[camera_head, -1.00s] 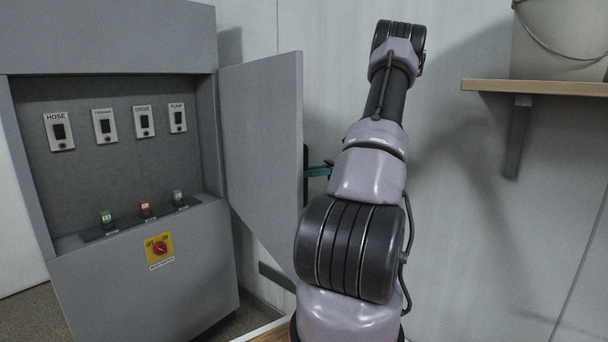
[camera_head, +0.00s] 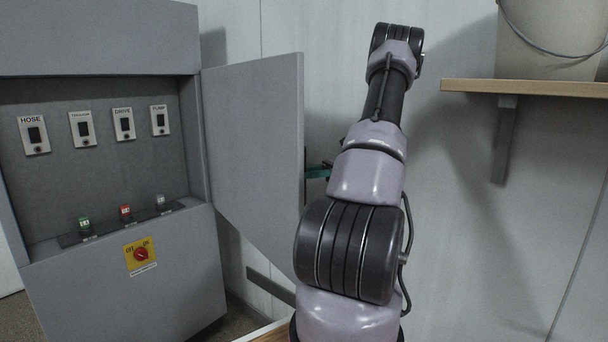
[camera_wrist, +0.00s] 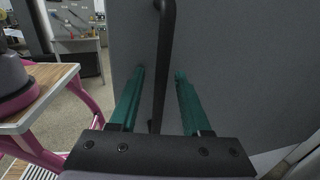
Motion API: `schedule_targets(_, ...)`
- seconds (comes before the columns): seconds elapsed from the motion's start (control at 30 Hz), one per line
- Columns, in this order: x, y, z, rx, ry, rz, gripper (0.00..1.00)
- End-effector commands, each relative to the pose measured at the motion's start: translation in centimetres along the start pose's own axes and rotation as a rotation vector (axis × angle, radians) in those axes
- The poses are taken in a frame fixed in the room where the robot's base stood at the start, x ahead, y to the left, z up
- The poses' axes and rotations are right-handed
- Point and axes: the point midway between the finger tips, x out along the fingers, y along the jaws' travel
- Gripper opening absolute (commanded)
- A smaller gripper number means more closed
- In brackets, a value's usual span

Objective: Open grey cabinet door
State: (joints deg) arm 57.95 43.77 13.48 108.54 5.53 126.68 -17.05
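The grey cabinet (camera_head: 110,290) stands at the left in the head view. Its door (camera_head: 255,140) is swung well open to the right, with the inner panel exposed. A black bar handle (camera_wrist: 165,60) is on the door's outer face in the wrist view. My gripper (camera_wrist: 155,75) has two green fingers, one on each side of the handle, with visible gaps; it is open around the bar. In the head view only a bit of green finger (camera_head: 318,173) shows between the door edge and my arm.
A wooden shelf (camera_head: 530,88) with a bucket (camera_head: 550,40) is on the right wall. A tool board (camera_wrist: 78,20) shows far behind in the wrist view.

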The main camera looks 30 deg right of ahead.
Motion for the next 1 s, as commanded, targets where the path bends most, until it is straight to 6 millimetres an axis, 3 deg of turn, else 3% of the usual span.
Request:
schedule_targets(0.37, 0.0, 0.0, 0.7, -0.002, 0.001, 0.000, 0.47)
schedule_targets(0.8, -0.1, 0.0, 8.3, -0.001, 0.001, -0.001, 0.47)
schedule_targets(1.0, -0.1, 0.0, 9.9, 0.000, -0.001, -0.001, 0.47)
